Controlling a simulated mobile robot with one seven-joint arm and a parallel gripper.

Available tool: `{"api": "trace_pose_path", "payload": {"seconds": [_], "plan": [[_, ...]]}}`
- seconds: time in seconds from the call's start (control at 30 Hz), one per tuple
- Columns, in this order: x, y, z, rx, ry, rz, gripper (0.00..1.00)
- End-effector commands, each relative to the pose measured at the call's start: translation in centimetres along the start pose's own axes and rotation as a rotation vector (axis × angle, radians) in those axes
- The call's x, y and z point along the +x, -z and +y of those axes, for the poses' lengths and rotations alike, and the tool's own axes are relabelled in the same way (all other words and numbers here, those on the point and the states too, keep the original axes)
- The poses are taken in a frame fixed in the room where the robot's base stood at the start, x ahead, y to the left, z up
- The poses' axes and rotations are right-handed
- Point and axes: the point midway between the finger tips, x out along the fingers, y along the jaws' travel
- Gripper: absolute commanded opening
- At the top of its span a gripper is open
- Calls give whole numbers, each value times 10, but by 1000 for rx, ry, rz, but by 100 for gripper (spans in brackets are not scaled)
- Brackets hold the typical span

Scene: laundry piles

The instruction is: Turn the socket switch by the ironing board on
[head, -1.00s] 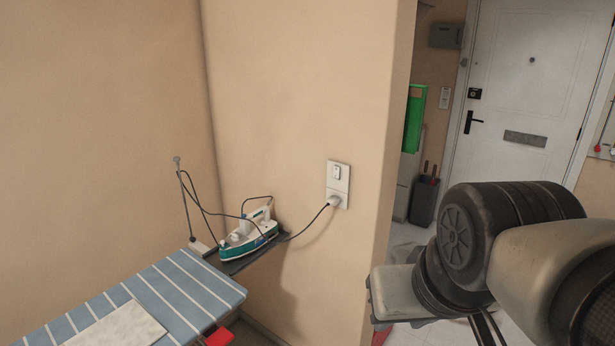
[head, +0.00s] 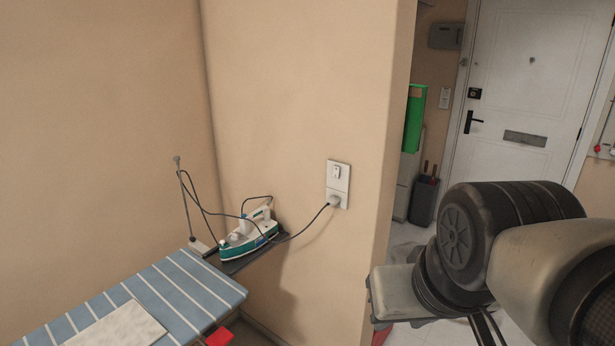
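The socket switch (head: 337,172) is a small white rocker in the upper part of a wall plate, on the beige wall right of the ironing board. Its on or off position is too small to tell. A plug (head: 335,201) with a dark cord sits in the socket below it. The ironing board (head: 190,290) has a blue and white striped cover and stands at lower left. My arm fills the lower right of the head view, apart from the switch. My gripper's fingers cannot be made out.
A teal and white iron (head: 249,238) rests on the board's end tray, its cord running to the plug. A folded pale cloth (head: 115,328) lies on the board. The wall's outer corner is right of the socket. A white door (head: 525,85) stands beyond, at the back right.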

Motion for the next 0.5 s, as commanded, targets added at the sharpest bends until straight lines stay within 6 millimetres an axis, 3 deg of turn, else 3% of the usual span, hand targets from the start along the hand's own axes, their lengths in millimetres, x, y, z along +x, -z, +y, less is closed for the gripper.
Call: {"api": "trace_pose_path", "payload": {"seconds": [0.4, 0.5], "plan": [[0, 0, 0, 0, 0, 0, 31], [0, 0, 0, 0, 0, 0, 14]]}}
